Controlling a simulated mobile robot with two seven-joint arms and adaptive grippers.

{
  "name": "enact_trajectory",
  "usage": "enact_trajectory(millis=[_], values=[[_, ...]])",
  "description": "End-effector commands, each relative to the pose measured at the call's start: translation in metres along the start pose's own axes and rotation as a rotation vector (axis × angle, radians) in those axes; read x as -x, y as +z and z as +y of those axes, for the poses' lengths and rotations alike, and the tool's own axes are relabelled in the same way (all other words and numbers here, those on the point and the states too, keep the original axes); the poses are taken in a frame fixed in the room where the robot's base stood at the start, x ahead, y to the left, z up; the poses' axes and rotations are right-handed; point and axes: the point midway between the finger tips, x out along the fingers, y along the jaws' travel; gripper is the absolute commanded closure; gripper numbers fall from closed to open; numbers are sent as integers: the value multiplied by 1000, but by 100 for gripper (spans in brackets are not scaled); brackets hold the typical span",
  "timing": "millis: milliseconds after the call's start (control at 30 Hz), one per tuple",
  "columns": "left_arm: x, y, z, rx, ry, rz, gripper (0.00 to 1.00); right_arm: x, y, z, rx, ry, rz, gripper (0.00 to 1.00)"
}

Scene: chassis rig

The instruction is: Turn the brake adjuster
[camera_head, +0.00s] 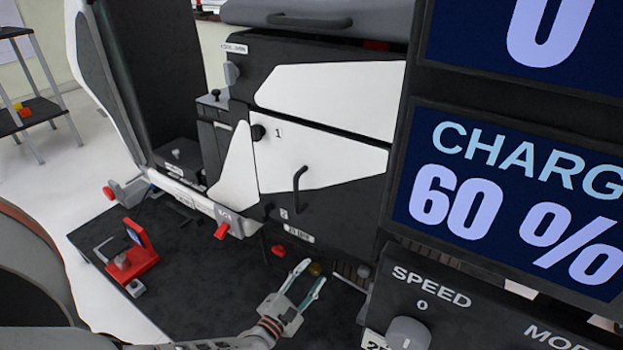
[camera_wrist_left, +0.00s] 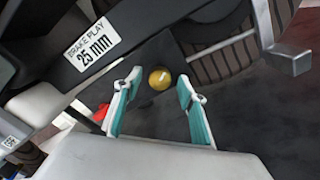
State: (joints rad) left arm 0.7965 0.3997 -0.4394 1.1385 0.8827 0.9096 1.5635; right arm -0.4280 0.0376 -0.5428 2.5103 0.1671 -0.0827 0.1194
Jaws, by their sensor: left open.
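The brake adjuster appears to be a round brass-yellow knob (camera_head: 315,269) low at the foot of the chassis rig. It also shows in the left wrist view (camera_wrist_left: 160,79), beyond and between my fingertips. A brake play label (camera_wrist_left: 93,44) reading 25 mm is on the dark panel beside it. My left gripper (camera_head: 311,274) is open, with a teal-lined finger on either side of the knob's line. In the left wrist view the gripper (camera_wrist_left: 159,88) shows a gap around the knob, and I see no contact. My right gripper is not in view.
A red knob (camera_head: 278,250) sits left of the brass one. A red lever (camera_head: 222,230) sticks out farther left. A red fixture (camera_head: 132,255) stands on the dark mat (camera_head: 190,285). A display and control panel (camera_head: 440,300) with a speed dial fills the right side.

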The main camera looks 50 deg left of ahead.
Motion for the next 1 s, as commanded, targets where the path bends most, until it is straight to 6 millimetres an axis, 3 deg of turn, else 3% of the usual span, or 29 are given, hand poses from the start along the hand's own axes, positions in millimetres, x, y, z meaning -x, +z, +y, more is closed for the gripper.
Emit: enact_trajectory(millis=[300, 433, 467, 1000], values=[[-3, 0, 0, 0, 0, 0, 62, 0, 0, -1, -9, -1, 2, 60], [-3, 0, 0, 0, 0, 0, 96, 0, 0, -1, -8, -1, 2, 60], [-3, 0, 0, 0, 0, 0, 98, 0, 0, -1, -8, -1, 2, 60], [-3, 1, 1, -125, 2, 0, 97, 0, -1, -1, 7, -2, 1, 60]])
